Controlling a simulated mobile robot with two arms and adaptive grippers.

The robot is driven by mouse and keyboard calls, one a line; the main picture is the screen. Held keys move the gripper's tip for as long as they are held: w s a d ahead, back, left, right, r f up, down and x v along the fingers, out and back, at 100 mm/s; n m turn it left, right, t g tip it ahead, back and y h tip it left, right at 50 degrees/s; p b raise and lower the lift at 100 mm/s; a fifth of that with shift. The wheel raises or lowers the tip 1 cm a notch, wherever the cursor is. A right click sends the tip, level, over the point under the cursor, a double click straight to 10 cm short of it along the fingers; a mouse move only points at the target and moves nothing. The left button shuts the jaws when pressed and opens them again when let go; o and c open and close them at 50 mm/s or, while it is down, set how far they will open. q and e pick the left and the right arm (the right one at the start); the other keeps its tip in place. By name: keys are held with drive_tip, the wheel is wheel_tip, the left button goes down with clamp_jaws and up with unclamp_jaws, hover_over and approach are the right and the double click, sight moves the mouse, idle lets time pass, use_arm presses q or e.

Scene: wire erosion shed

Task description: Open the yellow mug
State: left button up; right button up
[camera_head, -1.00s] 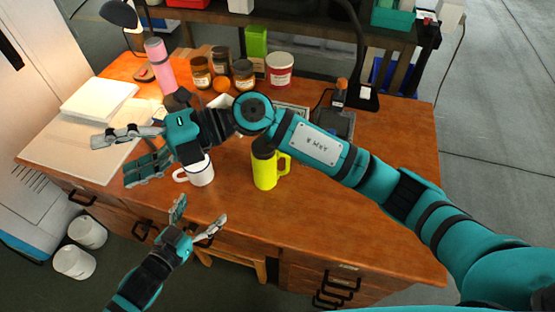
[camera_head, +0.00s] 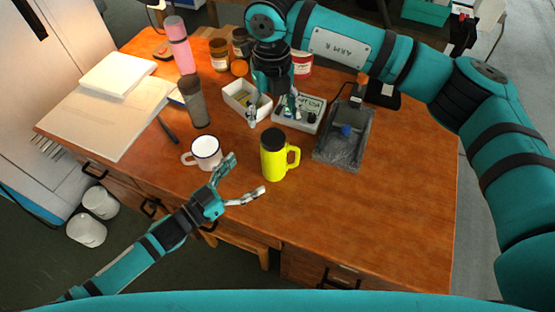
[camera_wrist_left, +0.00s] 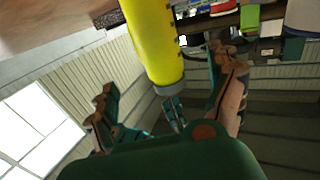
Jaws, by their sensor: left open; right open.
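The yellow mug (camera_head: 274,160) stands upright on the wooden desk, its handle to the right and its black lid (camera_head: 273,138) on top. My left gripper (camera_head: 247,175) is open and empty, just left of and in front of the mug, fingers pointing toward it. In the left wrist view the mug (camera_wrist_left: 152,40) appears between the spread fingers, with the dark lid (camera_wrist_left: 168,88) end toward the lower middle; contact cannot be told. My right gripper (camera_head: 272,108) is open, pointing down above and behind the lid, apart from it.
A white mug (camera_head: 206,153) stands close left of my left gripper. Behind are a white box (camera_head: 237,93), a tray (camera_head: 312,118), a brown tumbler (camera_head: 196,103) and a pink bottle (camera_head: 178,43). A dark stand (camera_head: 345,135) is to the right. The desk's front right is clear.

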sight(275, 153)
use_arm(q)
drive_tip(key=x, duration=1)
drive_tip(key=shift+w+d, duration=0.2)
drive_tip(key=shift+c, duration=0.4)
clamp_jaws()
use_arm(e)
drive_tip(key=m, duration=0.5)
drive_tip(key=shift+a+m, duration=0.15)
drive_tip(key=shift+m, duration=0.15)
drive_tip(key=m, duration=0.4)
drive_tip(key=shift+m, duration=0.4)
drive_tip(key=m, duration=1.1)
drive_tip(key=shift+m, duration=0.4)
drive_tip(key=shift+f, duration=4)
drive_tip(key=shift+c, duration=0.3)
